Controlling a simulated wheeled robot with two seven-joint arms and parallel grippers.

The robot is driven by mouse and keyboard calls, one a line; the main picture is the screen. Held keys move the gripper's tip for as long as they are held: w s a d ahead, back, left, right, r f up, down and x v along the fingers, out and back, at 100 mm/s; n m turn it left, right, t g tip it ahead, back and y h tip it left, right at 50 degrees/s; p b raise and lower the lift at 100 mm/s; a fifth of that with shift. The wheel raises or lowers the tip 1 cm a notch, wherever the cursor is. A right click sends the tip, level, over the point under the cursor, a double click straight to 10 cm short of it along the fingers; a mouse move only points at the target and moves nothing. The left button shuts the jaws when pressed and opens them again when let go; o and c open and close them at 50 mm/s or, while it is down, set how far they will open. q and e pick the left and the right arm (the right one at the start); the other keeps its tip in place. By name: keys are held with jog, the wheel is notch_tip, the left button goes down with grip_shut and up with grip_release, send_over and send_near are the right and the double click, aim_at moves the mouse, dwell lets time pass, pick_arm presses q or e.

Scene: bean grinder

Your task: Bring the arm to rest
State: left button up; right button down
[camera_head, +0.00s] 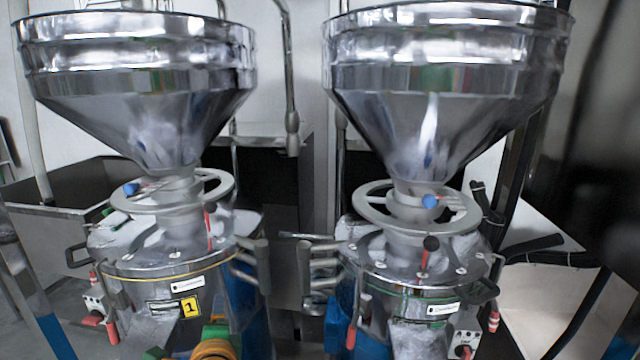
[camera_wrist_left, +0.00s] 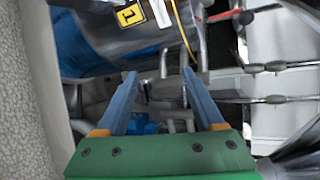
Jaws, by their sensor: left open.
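My left gripper (camera_wrist_left: 160,74) shows in the left wrist view with two blue fingers spread apart on a green base. It is open, with nothing between the fingers. Behind the fingertips is the metal side of the left grinder (camera_wrist_left: 110,35), with its yellow "1" label in view, and I see no contact with it. In the head view, a green and orange part of my left arm (camera_head: 212,345) shows at the bottom edge, in front of the left grinder (camera_head: 150,272). My right gripper is in neither view.
Two shiny hoppers stand side by side, the left hopper (camera_head: 140,85) and the right hopper (camera_head: 450,85), above the left grinder and the right grinder (camera_head: 400,270). Metal handles (camera_head: 318,275) stick into the gap between them. A dark panel (camera_head: 590,120) stands at far right.

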pick_arm(q)
jog(key=s+d+f+n+g+h, duration=0.15)
jog(key=s+f+n+g, duration=0.5)
jog(key=s, duration=0.75)
jog(key=s+d+f+n+g+h, duration=0.1)
jog(key=s+f+n+g+h, duration=0.2)
jog(key=s+f+n, duration=0.8)
jog(key=s+f+m+g, duration=0.1)
jog(key=s+f, duration=0.3)
jog(key=f, duration=0.6)
jog(key=s+f+m+g, duration=0.1)
jog(key=s+f+m, duration=0.15)
jog(key=f, duration=0.65)
jog(key=s+a+f, duration=0.1)
jog(key=s+f, duration=0.7)
jog(key=s, duration=0.4)
jog(key=shift+a+f+g, duration=0.35)
jog(key=shift+f, duration=0.05)
